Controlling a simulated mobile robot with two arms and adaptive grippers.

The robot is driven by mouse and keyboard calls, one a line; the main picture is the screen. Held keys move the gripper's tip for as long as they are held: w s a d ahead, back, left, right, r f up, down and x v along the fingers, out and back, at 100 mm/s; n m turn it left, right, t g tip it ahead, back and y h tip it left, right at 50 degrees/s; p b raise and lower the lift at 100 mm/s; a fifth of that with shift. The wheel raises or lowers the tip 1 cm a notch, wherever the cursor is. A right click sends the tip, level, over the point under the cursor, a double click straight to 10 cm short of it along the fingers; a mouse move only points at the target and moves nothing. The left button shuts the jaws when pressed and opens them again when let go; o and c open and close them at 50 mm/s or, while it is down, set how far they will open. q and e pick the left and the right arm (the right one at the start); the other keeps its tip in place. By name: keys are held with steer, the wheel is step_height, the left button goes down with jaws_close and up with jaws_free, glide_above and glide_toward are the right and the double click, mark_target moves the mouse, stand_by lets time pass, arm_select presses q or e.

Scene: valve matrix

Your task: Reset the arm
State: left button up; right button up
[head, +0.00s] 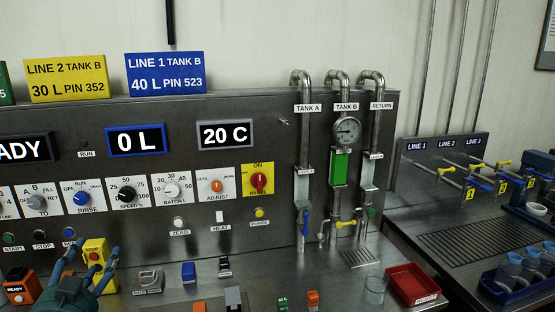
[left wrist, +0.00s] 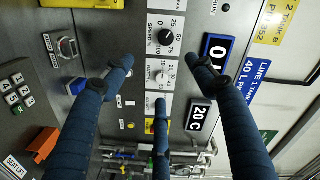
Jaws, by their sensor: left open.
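My left gripper (head: 90,268) is at the lower left of the head view, in front of the control panel (head: 240,230). Its blue fingers are spread, partly in front of a yellow box (head: 97,247) with a red stop button. In the left wrist view the three fingers of the left gripper (left wrist: 170,80) are apart with nothing held between them. The panel's dials and displays show beyond them, tilted on their side. I cannot tell whether a finger touches the yellow box. My right gripper is in neither view.
The panel carries knobs such as the red one on yellow (head: 258,182), and pipes with a gauge (head: 347,130). Small switches stand along the front ledge, with a glass (head: 375,290) and a red tray (head: 412,285). A side bench (head: 470,240) with valves is at right.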

arm_select(q)
steer(key=s+d+f+n+g+h, duration=0.15)
steer(key=s+d+f+g, duration=0.35)
steer(key=f, duration=0.6)
steer(key=s+d+f+n+g+y, duration=0.1)
steer(key=s+d+f+n+g, duration=0.15)
steer(key=s+f, duration=0.55)
steer(key=s+d+f+n+g+h, duration=0.1)
steer(key=s+d+f+g+h, duration=0.15)
steer(key=s+d+f, duration=0.45)
steer(key=s+d+f+n+g+h, duration=0.1)
steer(key=s+d+f+g, duration=0.3)
steer(key=s, duration=0.5)
step_height(320, 180, down, 29)
steer(key=s, duration=0.2)
steer(key=s+a+f+g+b, duration=0.1)
steer(key=s+a+f+g, duration=0.1)
steer(key=s+f, duration=1.4)
steer(key=shift+s+f, duration=0.3)
steer(key=shift+s, duration=0.4)
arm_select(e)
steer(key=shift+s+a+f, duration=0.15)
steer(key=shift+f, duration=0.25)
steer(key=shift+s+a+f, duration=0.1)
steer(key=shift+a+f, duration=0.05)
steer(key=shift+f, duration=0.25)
